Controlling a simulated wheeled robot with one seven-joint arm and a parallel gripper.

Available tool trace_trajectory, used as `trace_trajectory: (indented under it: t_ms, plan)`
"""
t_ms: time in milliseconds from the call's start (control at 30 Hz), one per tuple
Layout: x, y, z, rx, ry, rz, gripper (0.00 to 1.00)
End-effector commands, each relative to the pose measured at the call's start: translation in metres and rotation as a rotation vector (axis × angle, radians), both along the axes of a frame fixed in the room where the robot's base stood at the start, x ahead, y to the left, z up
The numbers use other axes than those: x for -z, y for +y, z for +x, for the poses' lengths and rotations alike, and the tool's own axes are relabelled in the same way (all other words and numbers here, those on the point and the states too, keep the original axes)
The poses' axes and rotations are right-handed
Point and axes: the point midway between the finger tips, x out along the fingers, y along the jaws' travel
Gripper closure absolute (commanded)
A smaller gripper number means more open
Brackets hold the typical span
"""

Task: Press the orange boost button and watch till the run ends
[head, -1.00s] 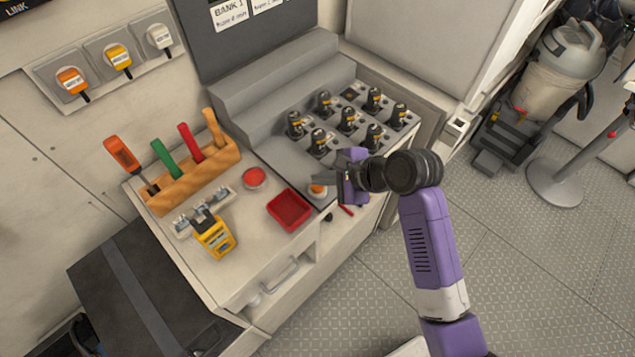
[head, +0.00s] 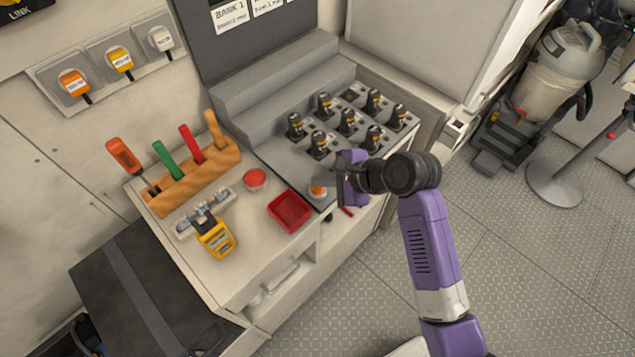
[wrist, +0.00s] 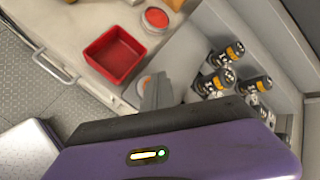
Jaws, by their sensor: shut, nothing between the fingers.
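The orange boost button (head: 317,191) sits on a round pale base near the front edge of the grey panel, between the red tray and the battery slots. My gripper (head: 322,182) is shut and empty, its fingertips right at the button and partly covering it. In the wrist view the closed fingers (wrist: 156,92) stand beside the button (wrist: 143,86), which shows only in part. Whether the fingertips touch or press it I cannot tell.
A red tray (head: 289,210) and a red round button-like disc (head: 255,179) lie left of my gripper. Several black batteries (head: 347,121) stand in slots behind. Open floor (head: 520,250) lies right.

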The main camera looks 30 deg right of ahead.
Motion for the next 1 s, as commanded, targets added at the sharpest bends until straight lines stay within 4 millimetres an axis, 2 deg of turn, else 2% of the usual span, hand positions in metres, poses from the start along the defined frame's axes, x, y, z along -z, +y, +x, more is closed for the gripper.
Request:
trace_trajectory:
  t_ms: [300, 700, 1000]
  plan:
    - [-0.014, 0.000, 0.000, -0.001, 0.001, 0.000, 1.00]
    - [-0.014, 0.000, 0.000, 0.000, 0.000, 0.000, 1.00]
    - [-0.036, 0.000, 0.000, -0.001, 0.001, -0.001, 1.00]
